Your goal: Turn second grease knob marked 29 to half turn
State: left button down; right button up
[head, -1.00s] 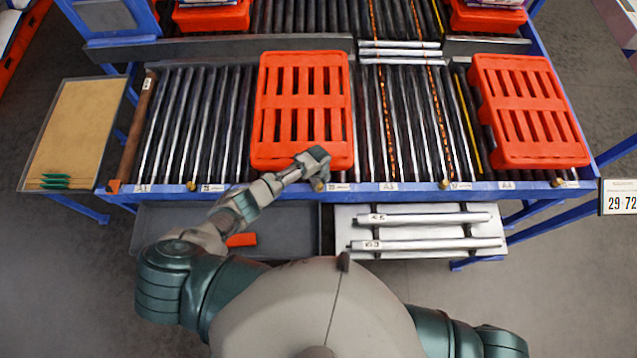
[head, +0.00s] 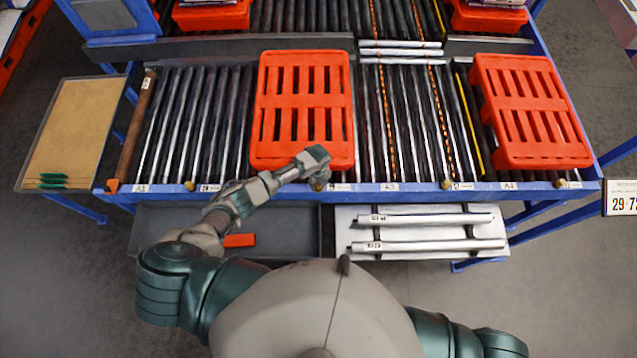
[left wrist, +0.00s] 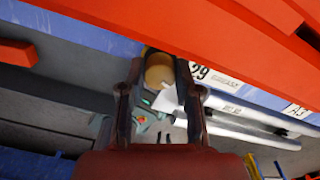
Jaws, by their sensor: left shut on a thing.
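The second grease knob (head: 319,184) is a small brass-coloured knob on the blue front rail (head: 415,196). It shows in the left wrist view as a round tan cap (left wrist: 158,68) with a white label marked 29 (left wrist: 200,73) to its right. My left gripper (head: 317,178) reaches down to the rail and is shut on this knob, one finger at each side in the left wrist view (left wrist: 157,88). The gripper hides part of the knob in the head view. How far the knob is turned cannot be told. My right gripper is out of view.
Just behind the knob lies an orange pallet (head: 262,110) on the rollers, close above the gripper. Another orange pallet (head: 530,115) is at the right. Similar knobs (head: 190,186) sit along the rail. Below it are a grey tray (head: 285,220) and a rack with rollers (head: 425,248).

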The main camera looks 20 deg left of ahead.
pick_arm(q)
jog(key=shift+w+r, duration=0.1)
jog(key=shift+w, duration=0.1)
jog(key=c, duration=0.9)
grip_release()
jog(key=shift+o, duration=0.5)
notch_tip(320, 180, up, 12)
jog(key=shift+f, duration=0.2)
